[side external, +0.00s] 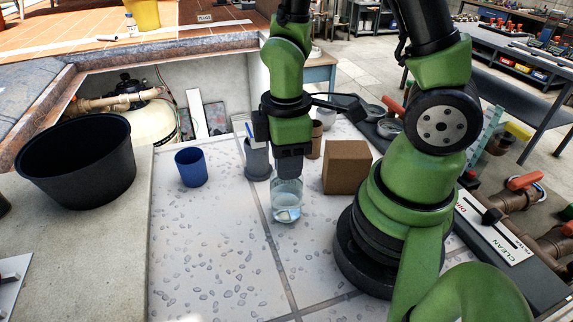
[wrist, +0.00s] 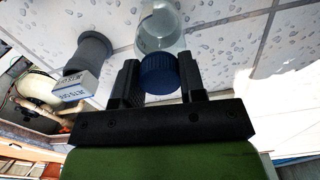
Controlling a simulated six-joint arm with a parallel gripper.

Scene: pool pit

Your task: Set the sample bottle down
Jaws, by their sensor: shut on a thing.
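The sample bottle (side external: 287,200) is clear with some liquid low inside. Its blue cap (wrist: 160,75) shows in the wrist view between the two dark fingers of my gripper (wrist: 158,85). My gripper, which also shows in the side view (side external: 289,172), points down and is shut on the bottle's top. The bottle hangs upright over the pale speckled tiles (side external: 215,255); I cannot tell whether its base touches them.
A brown box (side external: 346,167) stands close right of the bottle. A grey cylinder (side external: 257,160) with a white label block (wrist: 72,86) and a blue cup (side external: 191,167) stand to the left. A large black bucket (side external: 78,160) is farther left. The front tiles are clear.

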